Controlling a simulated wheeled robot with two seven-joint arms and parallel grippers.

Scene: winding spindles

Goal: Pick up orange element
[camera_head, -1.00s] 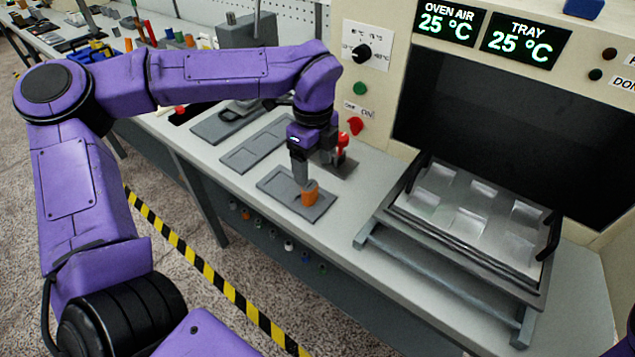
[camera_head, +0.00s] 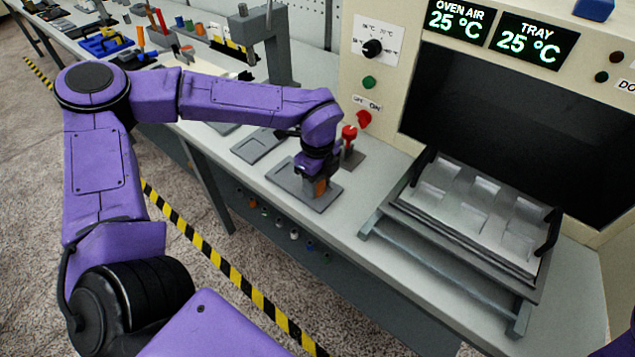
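The orange element (camera_head: 320,187) stands on a flat grey plate (camera_head: 291,184) on the bench. Only a small part of it shows. My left gripper (camera_head: 315,187) is low over the plate, pointing down, with a grey finger beside the orange element. The purple wrist hides the top of the element and most of the fingers. I cannot tell whether the fingers touch it or how far apart they are. My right gripper is out of view.
A red-topped post (camera_head: 349,133) on a small base stands just behind the gripper. Another grey plate (camera_head: 258,146) lies to the left. An oven with a metal tray (camera_head: 455,212) on a rack stands to the right. The bench front edge is close.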

